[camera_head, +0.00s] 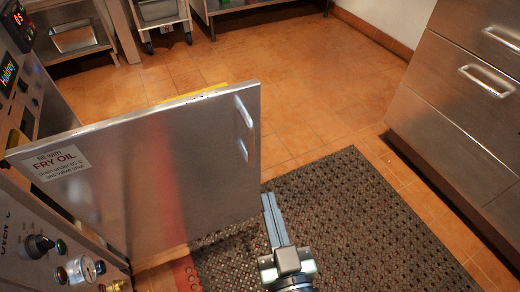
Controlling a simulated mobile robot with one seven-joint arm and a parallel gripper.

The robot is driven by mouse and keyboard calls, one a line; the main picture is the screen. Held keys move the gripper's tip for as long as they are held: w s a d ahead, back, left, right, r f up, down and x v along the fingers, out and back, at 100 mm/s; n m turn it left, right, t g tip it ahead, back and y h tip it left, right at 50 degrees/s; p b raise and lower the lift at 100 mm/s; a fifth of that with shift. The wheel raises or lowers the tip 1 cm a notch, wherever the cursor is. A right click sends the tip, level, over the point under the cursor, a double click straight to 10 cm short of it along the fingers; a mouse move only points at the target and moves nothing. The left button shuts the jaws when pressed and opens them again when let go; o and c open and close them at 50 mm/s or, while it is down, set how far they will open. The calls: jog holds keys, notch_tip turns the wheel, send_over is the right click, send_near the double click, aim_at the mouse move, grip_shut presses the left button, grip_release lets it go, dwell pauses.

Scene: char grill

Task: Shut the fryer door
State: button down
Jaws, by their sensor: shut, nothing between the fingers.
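The fryer door (165,165) is a brushed steel panel standing open, swung out from the fryer front (45,225) at left across the middle of the view. A bar handle (243,111) sits near its upper free edge. A white "FRY OIL" label (56,163) is on its upper left. My gripper (268,197) is shut and empty, its fingers pointing up the picture, just right of the door's lower free corner. I cannot tell whether the fingers touch the door.
A black perforated floor mat (350,210) lies under and right of my gripper. Steel drawers (465,110) stand at right. A wheeled cart (162,15) and shelving stand at the back. Open tiled floor (310,85) lies beyond the door. Something yellow (195,92) shows behind its top edge.

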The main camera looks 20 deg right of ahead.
aim_at(251, 138)
jog(key=x, duration=1.3)
jog(key=shift+r, duration=0.15)
jog(key=shift+w, duration=0.3)
jog(key=shift+w, duration=0.1)
